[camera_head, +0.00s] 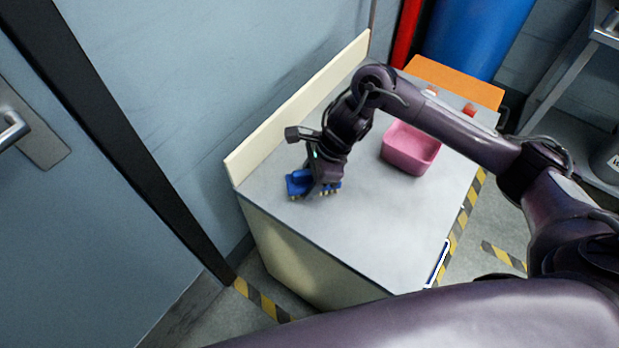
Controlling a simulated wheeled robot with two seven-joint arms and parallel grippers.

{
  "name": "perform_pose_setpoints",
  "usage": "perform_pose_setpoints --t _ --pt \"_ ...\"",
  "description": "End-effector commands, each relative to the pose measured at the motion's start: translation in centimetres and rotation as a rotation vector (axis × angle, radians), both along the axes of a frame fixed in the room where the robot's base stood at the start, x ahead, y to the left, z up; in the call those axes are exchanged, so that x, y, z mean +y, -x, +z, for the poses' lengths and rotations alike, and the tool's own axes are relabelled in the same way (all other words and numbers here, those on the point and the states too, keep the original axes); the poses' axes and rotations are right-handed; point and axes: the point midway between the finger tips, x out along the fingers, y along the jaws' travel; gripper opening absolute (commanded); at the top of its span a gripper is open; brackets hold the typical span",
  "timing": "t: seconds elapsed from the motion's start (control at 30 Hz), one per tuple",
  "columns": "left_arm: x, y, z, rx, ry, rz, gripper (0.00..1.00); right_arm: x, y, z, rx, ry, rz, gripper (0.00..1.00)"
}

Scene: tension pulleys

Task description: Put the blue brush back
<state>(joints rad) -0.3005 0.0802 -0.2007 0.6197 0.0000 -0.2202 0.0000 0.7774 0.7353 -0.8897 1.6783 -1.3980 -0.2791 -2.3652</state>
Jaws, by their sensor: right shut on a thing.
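The blue brush (298,183) is at the left end of the grey-topped cabinet, near its left corner, with pale bristle tufts pointing down. My right gripper (318,184) reaches down over it and is shut on it. The gripper hides part of the brush. I cannot tell whether the bristles touch the top or hang just above it. My left gripper is not in view.
A pink bin (410,150) stands on the cabinet top (370,225), right of my right gripper. A cream backboard (290,112) runs along the back edge. Small red-and-white items (468,109) lie at the far end. The front of the top is clear.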

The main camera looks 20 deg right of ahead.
Motion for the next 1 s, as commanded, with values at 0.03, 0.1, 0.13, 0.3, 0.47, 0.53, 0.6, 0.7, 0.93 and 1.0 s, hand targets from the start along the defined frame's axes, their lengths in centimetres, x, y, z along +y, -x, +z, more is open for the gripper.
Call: perform_pose_setpoints --t 0.03,0.1,0.13,0.3,0.47,0.53,0.6,0.7,0.93,1.0 --pt "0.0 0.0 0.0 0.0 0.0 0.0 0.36 0.0 0.0 0.0 0.0 0.001 0.0 0.24" --pt "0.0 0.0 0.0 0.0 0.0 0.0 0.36 0.0 0.0 0.0 0.001 0.001 0.0 0.49" --pt "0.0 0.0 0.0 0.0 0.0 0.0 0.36 0.0 0.0 0.0 0.001 0.001 0.0 0.53" --pt "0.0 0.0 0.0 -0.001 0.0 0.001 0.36 0.0 0.0 0.0 0.001 0.001 0.0 0.67" --pt "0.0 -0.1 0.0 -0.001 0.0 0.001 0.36 0.0 0.0 0.0 0.001 0.001 0.0 0.67" --pt "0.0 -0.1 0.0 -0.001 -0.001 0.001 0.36 -0.1 0.0 0.1 0.0 0.001 0.0 0.67" --pt "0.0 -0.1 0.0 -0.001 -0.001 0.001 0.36 -0.2 0.0 0.5 -0.001 0.001 0.0 0.67" --pt "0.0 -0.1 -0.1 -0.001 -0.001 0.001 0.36 -0.8 -0.1 1.7 -0.004 0.001 -0.001 0.67" --pt "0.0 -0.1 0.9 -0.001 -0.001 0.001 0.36 -2.7 0.2 6.6 -0.006 0.005 0.0 0.67" --pt "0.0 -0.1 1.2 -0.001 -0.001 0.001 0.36 -3.3 0.2 7.9 -0.004 0.005 -0.001 0.67"
